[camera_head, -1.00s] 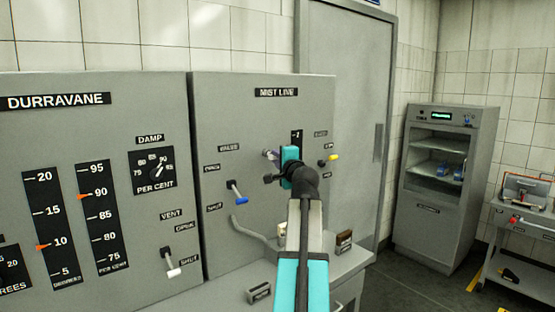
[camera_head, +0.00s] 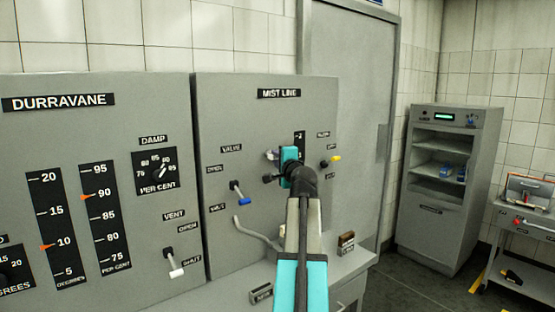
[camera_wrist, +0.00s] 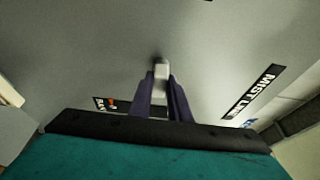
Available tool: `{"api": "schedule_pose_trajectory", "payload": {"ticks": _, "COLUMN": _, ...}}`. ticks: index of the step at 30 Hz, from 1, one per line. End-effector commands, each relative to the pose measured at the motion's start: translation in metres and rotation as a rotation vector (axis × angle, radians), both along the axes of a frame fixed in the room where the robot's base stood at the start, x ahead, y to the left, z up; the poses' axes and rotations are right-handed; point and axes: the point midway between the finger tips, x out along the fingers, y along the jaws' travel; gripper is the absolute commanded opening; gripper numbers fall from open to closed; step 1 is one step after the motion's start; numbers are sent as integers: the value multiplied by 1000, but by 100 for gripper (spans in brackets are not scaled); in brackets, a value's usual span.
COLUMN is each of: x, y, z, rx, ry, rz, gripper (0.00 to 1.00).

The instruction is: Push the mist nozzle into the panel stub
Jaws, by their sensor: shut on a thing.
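My gripper (camera_wrist: 161,92) is shut on a small pale grey piece, the mist nozzle (camera_wrist: 161,72), in the wrist view. Its two dark purple fingers hold the nozzle from either side, and its far end points at the grey mist line panel (camera_wrist: 100,60). A small dark spot shows at that far end; I cannot tell whether the nozzle touches the stub. In the head view my gripper (camera_head: 272,155) is close to the mist line panel (camera_head: 225,110), and my own wrist hides the nozzle and the stub.
A blue-tipped valve lever (camera_head: 241,193) and a yellow-tipped lever (camera_head: 331,160) stick out of the panel on either side of my wrist. A bent grey pipe (camera_head: 258,234) runs below. A narrow shelf (camera_head: 330,265) holds small labelled blocks. A glass-fronted cabinet (camera_head: 445,185) stands right.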

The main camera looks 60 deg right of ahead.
Motion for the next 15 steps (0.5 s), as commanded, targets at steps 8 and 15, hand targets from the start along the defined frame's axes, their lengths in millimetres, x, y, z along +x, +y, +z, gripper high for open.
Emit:
{"api": "schedule_pose_trajectory", "payload": {"ticks": 8, "x": 1, "y": 0, "z": 0, "rx": 0, "ry": 0, "rz": 1, "gripper": 38}}
{"api": "schedule_pose_trajectory", "payload": {"ticks": 15, "x": 0, "y": 0, "z": 0, "rx": 0, "ry": 0, "rz": 1, "gripper": 38}}
